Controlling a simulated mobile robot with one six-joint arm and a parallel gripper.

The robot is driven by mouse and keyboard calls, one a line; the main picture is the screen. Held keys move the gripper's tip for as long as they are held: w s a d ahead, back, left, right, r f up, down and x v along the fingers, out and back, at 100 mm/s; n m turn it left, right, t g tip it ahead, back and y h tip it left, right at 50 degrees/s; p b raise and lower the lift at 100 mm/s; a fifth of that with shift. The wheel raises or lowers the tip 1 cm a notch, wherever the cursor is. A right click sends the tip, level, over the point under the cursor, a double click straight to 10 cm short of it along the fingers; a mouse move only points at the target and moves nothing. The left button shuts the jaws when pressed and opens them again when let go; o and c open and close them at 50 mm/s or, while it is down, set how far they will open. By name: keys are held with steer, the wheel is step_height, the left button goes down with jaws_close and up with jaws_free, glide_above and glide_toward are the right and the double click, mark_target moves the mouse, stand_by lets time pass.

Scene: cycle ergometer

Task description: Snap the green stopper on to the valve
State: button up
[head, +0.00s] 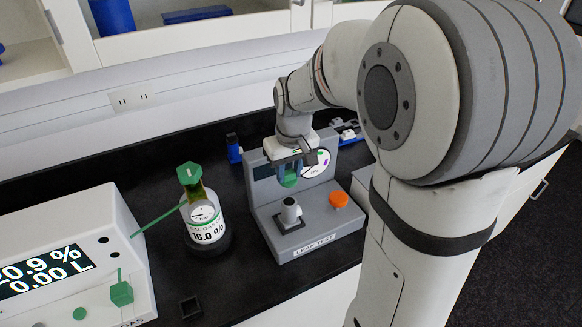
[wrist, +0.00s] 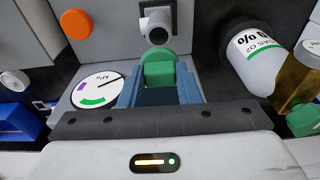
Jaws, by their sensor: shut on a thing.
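The green stopper (head: 288,181) is held between the fingers of my gripper (head: 290,168). It also shows in the wrist view (wrist: 158,68), between the blue-grey fingers (wrist: 157,85). The grey valve (head: 290,211), a short upright cylinder with a dark opening, stands on the grey leak test stand (head: 336,228). In the head view the stopper is above the valve, with a gap between them. In the wrist view the valve (wrist: 158,27) is just past the stopper. The stopper's underside is hidden.
An orange knob (head: 339,199) is right of the valve, and a round gauge (head: 316,163) is on the stand's back panel. A gas bottle (head: 205,222) with a green cap stands to the left. A white analyser (head: 70,262) with a green tube is further left.

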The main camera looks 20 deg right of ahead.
mark_target(290, 184)
steer(key=shift+f, duration=0.15)
steer(key=shift+s+f+b, duration=0.1)
steer(key=shift+f+b, duration=2.55)
steer(key=shift+f, duration=0.35)
steer(key=shift+f+b, duration=0.4)
steer(key=shift+b, duration=0.15)
steer(key=o, duration=1)
steer(key=shift+o, duration=0.4)
steer(key=o, duration=0.4)
